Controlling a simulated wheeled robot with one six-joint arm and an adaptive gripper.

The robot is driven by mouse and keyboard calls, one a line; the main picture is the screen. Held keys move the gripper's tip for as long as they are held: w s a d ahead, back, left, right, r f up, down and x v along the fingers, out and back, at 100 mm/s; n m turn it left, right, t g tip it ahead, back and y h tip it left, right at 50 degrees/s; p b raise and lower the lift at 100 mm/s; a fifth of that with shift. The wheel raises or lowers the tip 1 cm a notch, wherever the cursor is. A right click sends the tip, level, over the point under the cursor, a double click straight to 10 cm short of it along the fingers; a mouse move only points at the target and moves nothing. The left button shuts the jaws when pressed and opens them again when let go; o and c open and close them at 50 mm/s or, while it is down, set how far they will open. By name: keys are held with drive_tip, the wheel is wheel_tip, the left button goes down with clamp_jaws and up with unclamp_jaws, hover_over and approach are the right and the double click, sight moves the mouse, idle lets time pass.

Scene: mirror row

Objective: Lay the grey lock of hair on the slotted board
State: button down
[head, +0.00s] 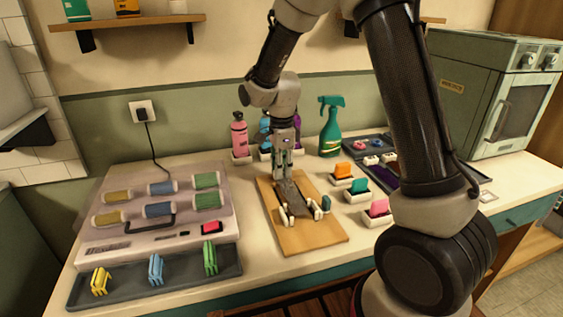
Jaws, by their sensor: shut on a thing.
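The grey lock of hair (293,202) is a dark, flat strip that widens toward its near end. It slants over the wooden board (308,241), which I take for the slotted board; its slots are too small to make out. My gripper (283,176) points down over the board's far end and is shut on the far end of the lock. The near end is between small white pieces on the board. I cannot tell whether the whole lock touches the wood. A small teal piece (326,203) stands at the board's right edge.
A case of rollers (160,243) and a tray of coloured clips (222,274) are at left. A pink bottle (239,136) and green spray bottle (330,128) stand behind. Coloured pieces in white holders (358,196) and a dark tray (381,181) lie right; a green cabinet (465,95) stands beyond.

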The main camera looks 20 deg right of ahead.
drive_tip(key=shift+f, duration=0.35)
idle(0.4)
drive_tip(key=c, duration=1)
unclamp_jaws()
drive_tip(key=shift+o, duration=0.2)
drive_tip(key=shift+r, duration=3.55)
